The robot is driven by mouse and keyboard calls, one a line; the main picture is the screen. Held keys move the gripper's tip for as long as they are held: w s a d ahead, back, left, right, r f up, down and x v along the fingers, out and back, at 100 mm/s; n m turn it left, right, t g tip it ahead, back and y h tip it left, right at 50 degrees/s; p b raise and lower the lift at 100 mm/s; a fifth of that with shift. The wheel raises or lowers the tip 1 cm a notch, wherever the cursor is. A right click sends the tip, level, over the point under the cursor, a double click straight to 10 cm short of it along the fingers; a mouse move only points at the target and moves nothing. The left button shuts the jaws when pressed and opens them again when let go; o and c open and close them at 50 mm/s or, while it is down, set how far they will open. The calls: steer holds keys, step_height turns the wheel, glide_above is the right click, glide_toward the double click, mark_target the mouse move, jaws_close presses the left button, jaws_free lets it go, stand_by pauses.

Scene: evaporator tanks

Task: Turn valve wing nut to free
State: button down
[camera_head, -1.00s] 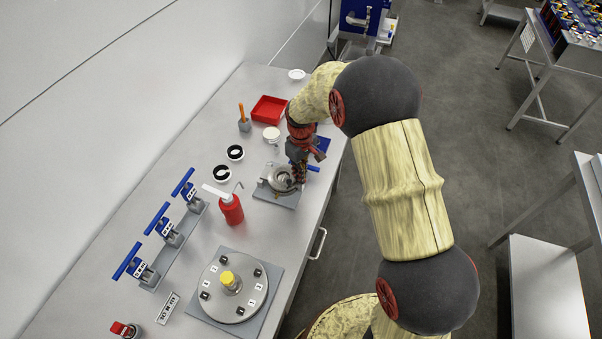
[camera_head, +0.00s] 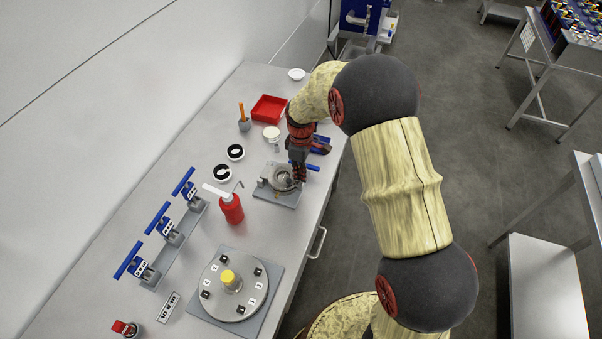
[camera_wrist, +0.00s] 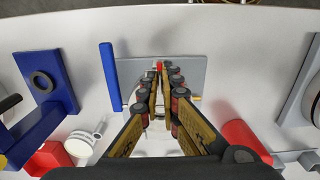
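The valve (camera_head: 283,178) is a round metal body on a small grey plate (camera_head: 285,198) near the table's right edge, with a blue handle (camera_head: 313,168) at its side. The plate also shows in the wrist view (camera_wrist: 193,70), with the blue handle (camera_wrist: 108,75) left of my fingers. My gripper (camera_head: 299,178) points down over the valve's right part. In the wrist view my gripper's fingertips (camera_wrist: 162,68) are close together over the plate, with a small red bit at the tips. The wing nut cannot be made out; my fingers cover that spot. Whether they grip it is unclear.
A red bottle (camera_head: 231,208) stands left of and nearer than the valve. Beyond the valve are a red tray (camera_head: 269,108), a white jar (camera_head: 271,132) and a blue stand (camera_head: 320,145). A flanged disc (camera_head: 234,286) and blue-handled clamps (camera_head: 160,218) are on the near table.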

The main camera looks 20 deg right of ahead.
steer(key=c, duration=2.3)
jaws_free()
steer(key=shift+w, duration=0.1)
steer(key=shift+o, duration=1.3)
steer(key=shift+m, duration=0.3)
